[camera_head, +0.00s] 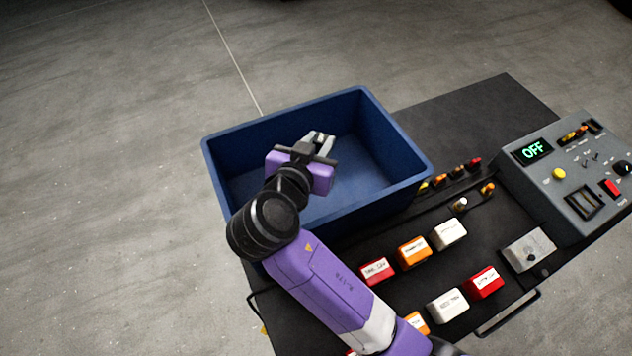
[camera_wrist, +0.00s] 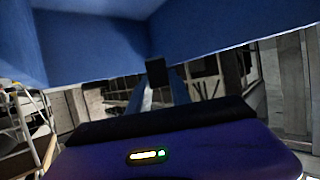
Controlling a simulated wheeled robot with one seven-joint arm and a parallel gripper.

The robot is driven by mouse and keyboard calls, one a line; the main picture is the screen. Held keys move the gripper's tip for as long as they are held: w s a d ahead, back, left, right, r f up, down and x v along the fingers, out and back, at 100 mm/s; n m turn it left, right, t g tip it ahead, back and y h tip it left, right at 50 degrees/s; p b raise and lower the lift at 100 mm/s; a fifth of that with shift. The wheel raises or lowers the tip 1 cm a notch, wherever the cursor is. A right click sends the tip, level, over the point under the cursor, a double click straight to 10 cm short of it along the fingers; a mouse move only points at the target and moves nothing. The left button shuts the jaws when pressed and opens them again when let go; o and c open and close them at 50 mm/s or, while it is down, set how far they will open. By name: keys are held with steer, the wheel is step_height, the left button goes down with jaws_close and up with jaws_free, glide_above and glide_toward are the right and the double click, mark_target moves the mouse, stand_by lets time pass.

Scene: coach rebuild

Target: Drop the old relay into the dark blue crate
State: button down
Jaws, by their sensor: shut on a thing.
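The dark blue crate (camera_head: 388,130) stands open at the back left of the dark bench top. The visible part of its floor is bare. My gripper (camera_head: 320,141) reaches over the crate, inside its rim as seen in the head view. In the wrist view my gripper (camera_wrist: 157,88) is shut on a small dark block, the old relay (camera_wrist: 155,70), at the fingertips. The crate's blue wall (camera_wrist: 235,28) fills the top of that view. The head view does not show the relay clearly, and its height above the crate floor is hard to tell.
Several labelled red, orange and white blocks, one white block (camera_head: 449,234) among them, sit on the bench (camera_head: 480,110) in front of the crate. A grey control box (camera_head: 560,170) with a green "OFF" display stands at the right. Open floor lies left and behind.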

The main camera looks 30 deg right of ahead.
steer(key=shift+f, duration=0.55)
steer(key=c, duration=1.1)
jaws_free()
steer(key=b+v, duration=0.2)
steer(key=v, duration=0.5)
steer(key=shift+s+a+r, duration=0.15)
steer(key=shift+s+a, duration=0.1)
steer(key=shift+s, duration=0.05)
